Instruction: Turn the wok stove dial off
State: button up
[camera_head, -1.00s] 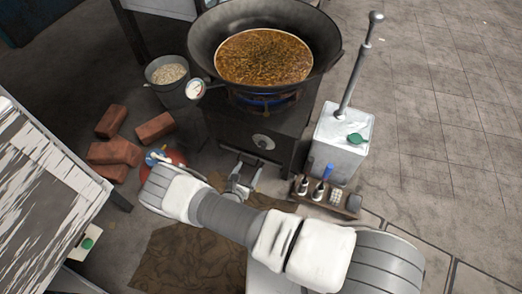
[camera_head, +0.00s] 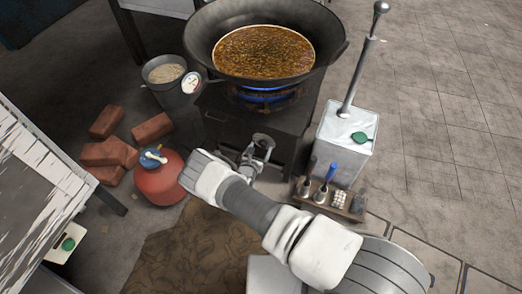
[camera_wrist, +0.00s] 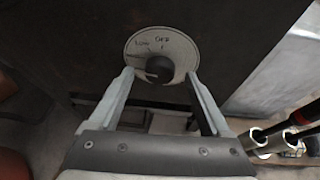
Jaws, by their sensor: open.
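The wok stove (camera_head: 222,128) is a dark box under a large black wok (camera_head: 330,50) of brown bubbling liquid. A blue flame (camera_head: 268,97) burns beneath the wok. The dial (camera_wrist: 159,68) has a dark round knob on a pale plate marked "LOW" and "OFF". In the wrist view the dial is between and just beyond the fingertips of my gripper (camera_wrist: 160,77). In the head view my gripper (camera_head: 262,143) is at the stove's front and hides most of the dial.
A red gas cylinder (camera_head: 158,183) and several bricks (camera_head: 105,154) are left of my arm. A bucket (camera_head: 168,88) with a gauge stands left of the stove.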

jog(key=shift+x, duration=0.75)
grip_shut()
